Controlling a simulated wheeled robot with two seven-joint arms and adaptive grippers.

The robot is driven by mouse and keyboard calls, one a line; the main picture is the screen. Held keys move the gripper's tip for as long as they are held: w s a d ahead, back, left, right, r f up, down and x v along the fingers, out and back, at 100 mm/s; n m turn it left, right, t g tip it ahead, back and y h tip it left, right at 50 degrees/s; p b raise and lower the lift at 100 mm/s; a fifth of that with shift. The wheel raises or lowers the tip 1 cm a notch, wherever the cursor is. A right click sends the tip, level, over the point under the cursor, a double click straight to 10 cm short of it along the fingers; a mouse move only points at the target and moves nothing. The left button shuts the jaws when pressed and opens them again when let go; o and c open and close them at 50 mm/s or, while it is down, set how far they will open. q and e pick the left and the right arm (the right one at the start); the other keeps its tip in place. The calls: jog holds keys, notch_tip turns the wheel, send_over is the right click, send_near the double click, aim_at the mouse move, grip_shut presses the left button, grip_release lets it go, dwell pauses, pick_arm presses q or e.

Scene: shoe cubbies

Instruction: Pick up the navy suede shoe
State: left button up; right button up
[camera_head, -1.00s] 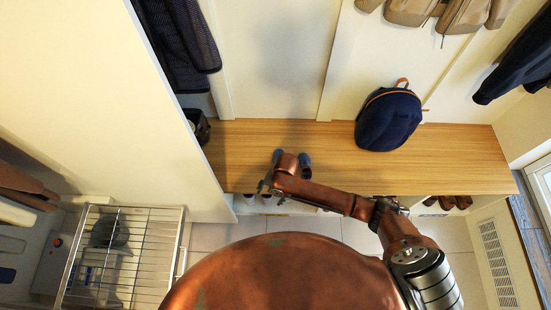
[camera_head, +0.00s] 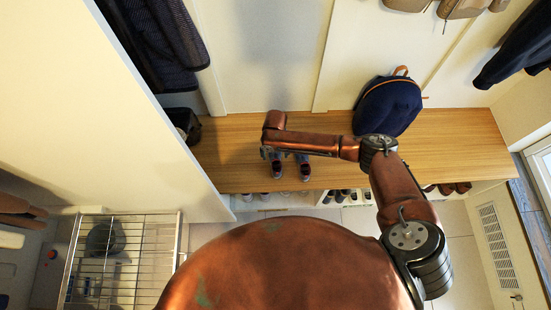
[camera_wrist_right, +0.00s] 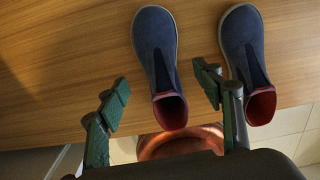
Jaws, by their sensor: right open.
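A pair of navy suede shoes with red linings stands side by side on the wooden bench (camera_head: 230,170). In the right wrist view, the left shoe (camera_wrist_right: 155,50) and the right shoe (camera_wrist_right: 243,45) point away, heels towards me. In the head view the left shoe (camera_head: 277,170) and right shoe (camera_head: 304,170) are partly hidden under my right arm. My right gripper (camera_wrist_right: 162,95) is open and empty. Its fingers appear on either side of the left shoe's heel half, one reaching into the gap between the shoes. I cannot tell whether they touch. My left gripper is not in view.
A navy backpack (camera_head: 388,106) stands on the bench to the right. A tall white panel (camera_head: 120,110) closes off the left. More shoes (camera_head: 345,195) sit in cubbies below the bench front. Coats hang at upper left.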

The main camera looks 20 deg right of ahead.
aim_at(275, 156)
notch_tip(275, 156, down, 2)
jog(key=shift+f+b, duration=0.1)
jog(key=shift+b, duration=0.2)
jog(key=shift+f+b, duration=0.3)
jog(key=shift+f, duration=0.6)
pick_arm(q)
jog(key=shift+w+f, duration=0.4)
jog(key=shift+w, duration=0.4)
pick_arm(e)
jog(key=shift+d+r, duration=0.1)
jog(key=shift+c, duration=0.4)
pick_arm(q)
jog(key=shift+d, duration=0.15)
pick_arm(e)
jog(key=c, duration=1.2)
jog(key=shift+c, duration=0.2)
